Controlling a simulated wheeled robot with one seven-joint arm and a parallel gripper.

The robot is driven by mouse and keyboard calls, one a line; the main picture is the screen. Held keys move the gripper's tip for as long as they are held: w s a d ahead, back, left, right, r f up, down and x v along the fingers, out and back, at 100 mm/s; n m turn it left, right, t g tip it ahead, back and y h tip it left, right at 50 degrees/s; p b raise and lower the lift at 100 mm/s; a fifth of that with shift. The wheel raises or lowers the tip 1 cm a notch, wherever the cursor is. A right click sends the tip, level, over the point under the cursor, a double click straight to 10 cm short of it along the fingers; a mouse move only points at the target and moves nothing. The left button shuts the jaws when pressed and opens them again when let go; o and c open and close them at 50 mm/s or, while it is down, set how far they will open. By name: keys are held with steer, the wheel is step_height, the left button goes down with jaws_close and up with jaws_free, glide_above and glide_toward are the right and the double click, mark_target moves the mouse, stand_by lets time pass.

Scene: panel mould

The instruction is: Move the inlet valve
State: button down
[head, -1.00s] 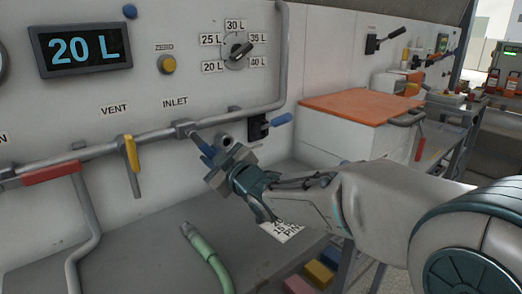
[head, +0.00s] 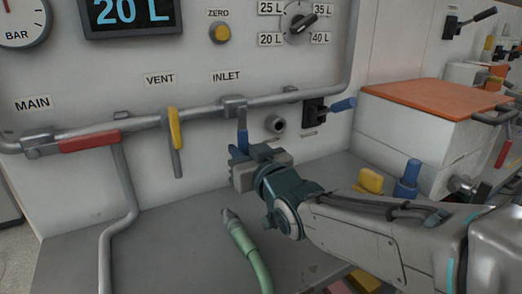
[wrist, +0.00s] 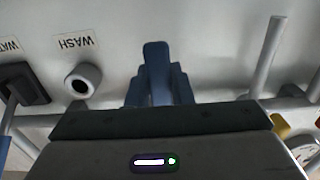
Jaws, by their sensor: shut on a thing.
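The inlet valve's blue handle (head: 242,140) hangs down from the pipe under the INLET label. My gripper (head: 243,155) is at the lower end of this handle, just in front of the panel, and is shut on it. In the wrist view, which is upside down, the blue handle (wrist: 155,58) stands between the two fingers (wrist: 157,85) and its tip shows past them. The fingers hide part of the handle in both views.
The yellow vent handle (head: 175,140) and red main handle (head: 90,142) are to the left. A round wash port (head: 275,124) and a black switch with a blue lever (head: 316,110) are close on the right.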

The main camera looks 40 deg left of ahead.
steer(key=shift+s+f, duration=0.15)
steer(key=c, duration=1.3)
jaws_free()
steer(key=shift+a, duration=0.1)
steer(key=shift+d, duration=0.2)
steer(key=shift+d, duration=0.25)
steer(key=shift+p+v, duration=1.55)
steer(key=shift+v, duration=4.9)
steer(key=shift+s, duration=0.15)
